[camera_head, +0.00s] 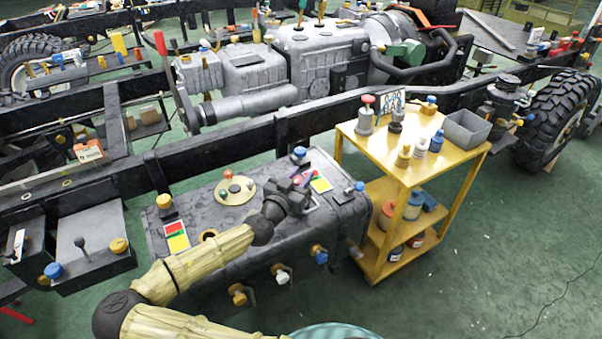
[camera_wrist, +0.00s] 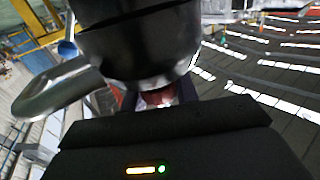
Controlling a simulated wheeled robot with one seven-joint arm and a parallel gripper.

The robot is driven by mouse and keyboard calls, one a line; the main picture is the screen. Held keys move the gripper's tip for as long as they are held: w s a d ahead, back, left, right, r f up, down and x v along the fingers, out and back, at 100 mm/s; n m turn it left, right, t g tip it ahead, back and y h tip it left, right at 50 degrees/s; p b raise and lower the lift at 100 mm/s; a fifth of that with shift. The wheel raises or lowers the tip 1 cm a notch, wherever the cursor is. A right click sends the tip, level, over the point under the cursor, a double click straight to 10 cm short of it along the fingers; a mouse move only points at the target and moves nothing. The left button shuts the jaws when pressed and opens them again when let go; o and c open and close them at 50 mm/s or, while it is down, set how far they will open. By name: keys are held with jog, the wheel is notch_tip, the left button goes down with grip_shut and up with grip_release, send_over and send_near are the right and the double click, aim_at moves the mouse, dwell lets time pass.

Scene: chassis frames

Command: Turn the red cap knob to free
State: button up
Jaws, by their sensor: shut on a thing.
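My gripper (camera_head: 298,192) is at the right part of the dark tank's top (camera_head: 228,213), beside a red, green and yellow label (camera_head: 320,183). In the wrist view, my gripper (camera_wrist: 158,104) is shut on a small reddish part (camera_wrist: 158,97), which I take to be the red cap knob. Only a sliver of it shows below a large dark round body (camera_wrist: 140,45). A grey metal lever (camera_wrist: 55,92) sticks out to the left of that body. In the head view my gripper hides the knob, so its turned position cannot be read.
A second colour label (camera_head: 176,237) and a round cream plate with knobs (camera_head: 235,189) are on the tank's top. A yellow cart (camera_head: 440,168) stands close on the right. A black frame rail (camera_head: 230,147) runs behind.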

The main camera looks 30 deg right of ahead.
jog(key=n+t+y+p, duration=0.4)
jog(key=t+y, duration=0.1)
jog(key=shift+w+a+r+n, duration=0.1)
jog(key=shift+w+r+n, duration=0.1)
jog(key=shift+n, duration=0.2)
jog(key=n+t+y+p, duration=0.1)
jog(key=y, duration=0.1)
jog(key=n+t+y+p, duration=0.1)
jog(key=n+y+p, duration=0.1)
jog(key=y, duration=0.1)
jog(key=shift+a, duration=0.2)
jog(key=n+y+p, duration=0.1)
jog(key=p, duration=0.1)
jog(key=n+y+p, duration=0.1)
jog(key=y+p, duration=0.1)
jog(key=n+t+y+p, duration=0.1)
jog(key=y+p, duration=0.1)
jog(key=shift+w+a+r, duration=0.1)
jog(key=shift+a, duration=0.2)
jog(key=n+y+p, duration=0.1)
jog(key=y+p, duration=0.1)
jog(key=p, duration=0.1)
jog(key=shift+a+n, duration=0.1)
jog(key=shift+n, duration=0.3)
jog(key=shift+f+y+p, duration=0.2)
jog(key=shift+y+p, duration=0.1)
jog(key=shift+p, duration=0.15)
jog(key=o, duration=1)
jog(key=shift+w, duration=0.1)
